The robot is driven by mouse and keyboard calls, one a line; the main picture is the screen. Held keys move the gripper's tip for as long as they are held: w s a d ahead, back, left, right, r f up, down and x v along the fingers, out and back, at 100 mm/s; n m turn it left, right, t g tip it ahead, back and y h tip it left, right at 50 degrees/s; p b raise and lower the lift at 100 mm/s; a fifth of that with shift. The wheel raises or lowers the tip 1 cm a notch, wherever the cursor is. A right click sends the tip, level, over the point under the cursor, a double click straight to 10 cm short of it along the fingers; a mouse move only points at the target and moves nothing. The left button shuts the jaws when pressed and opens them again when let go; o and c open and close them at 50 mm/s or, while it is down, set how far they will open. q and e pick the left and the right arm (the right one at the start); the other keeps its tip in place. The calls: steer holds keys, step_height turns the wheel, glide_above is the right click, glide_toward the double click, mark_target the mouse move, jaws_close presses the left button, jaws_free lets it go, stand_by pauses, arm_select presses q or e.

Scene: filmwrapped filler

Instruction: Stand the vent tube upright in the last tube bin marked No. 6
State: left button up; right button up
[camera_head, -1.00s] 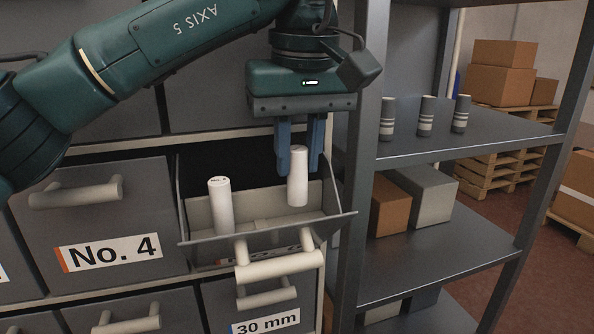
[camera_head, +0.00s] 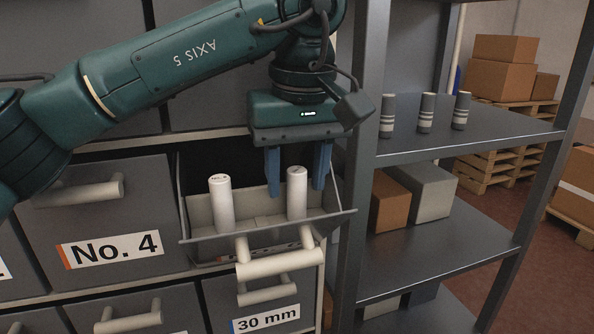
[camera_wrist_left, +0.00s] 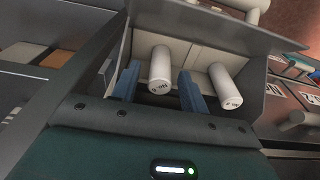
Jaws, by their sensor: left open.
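The open bin (camera_head: 203,237) is pulled out to the right of the closed No. 4 bin; its own front label is mostly hidden. Two white tubes stand about upright in it: a left tube (camera_head: 221,204) and a right tube, taken as the vent tube (camera_head: 296,193). My left gripper (camera_head: 298,186) is open above the bin, with its blue fingers apart on either side of the right tube's top. In the wrist view the vent tube (camera_wrist_left: 160,70) shows between the spread fingers, and the other tube (camera_wrist_left: 225,86) stands beside it. My right gripper is out of view.
A grey shelf (camera_head: 480,135) on the right holds three grey tubes with white stripes (camera_head: 426,113). Boxes (camera_head: 425,190) sit on the shelf below. The rack's upright post (camera_head: 362,150) is close to the right of my left gripper. A 30 mm bin (camera_head: 262,300) lies below.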

arm_select(q)
steer(key=shift+r, duration=0.15)
step_height(320, 180, up, 12)
steer(key=s, duration=0.1)
steer(key=shift+s+d, duration=0.3)
steer(key=shift+s, duration=0.1)
